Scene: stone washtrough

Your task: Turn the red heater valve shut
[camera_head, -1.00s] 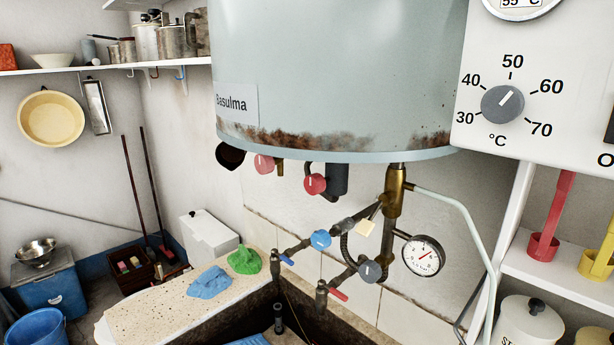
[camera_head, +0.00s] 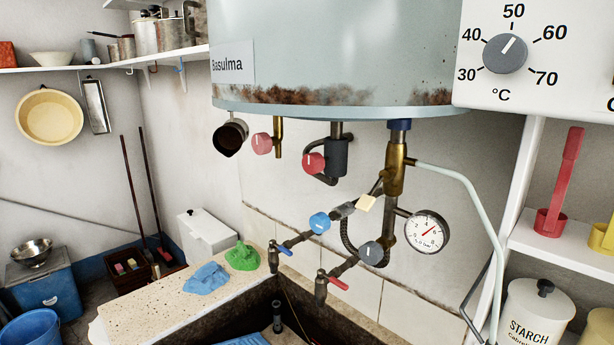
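Two reddish round knobs hang under the grey-blue heater tank (camera_head: 330,50). The red knob (camera_head: 314,163) is in the middle, on a dark fitting with a bent pipe, and has a pale pointer mark standing near upright. The paler pink-red knob (camera_head: 262,143) is to its left, on a brass stub beside a dark cup-shaped part (camera_head: 230,138). The frames do not show which one is the heater valve. My gripper is not in view, and nothing touches either knob.
Below are a blue knob (camera_head: 319,222), a grey knob (camera_head: 371,252), a red-lever tap (camera_head: 338,283) and a blue-lever tap (camera_head: 284,249) over the stone trough (camera_head: 165,300). A brass pipe (camera_head: 395,170) and pressure gauge (camera_head: 427,232) stand to the right. Open air lies before the knobs.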

